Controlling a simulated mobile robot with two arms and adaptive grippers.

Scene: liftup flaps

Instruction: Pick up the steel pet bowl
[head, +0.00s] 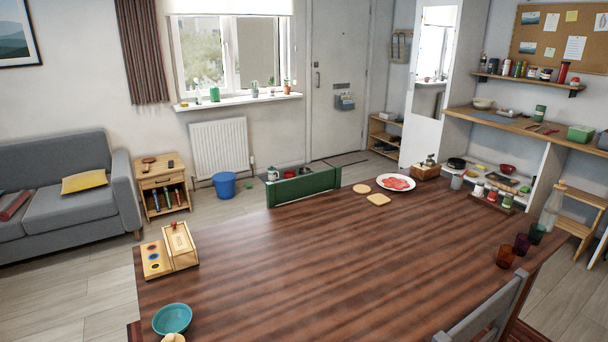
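No steel pet bowl can be made out for certain. Neither of my grippers is in view.
The table fills the foreground, its middle clear. A white plate (396,183) with red slices lies at its far edge. Tinted cups (522,245) stand at the right. A blue bucket (225,185) is on the floor. Open floor lies left, before the sofa (60,190).

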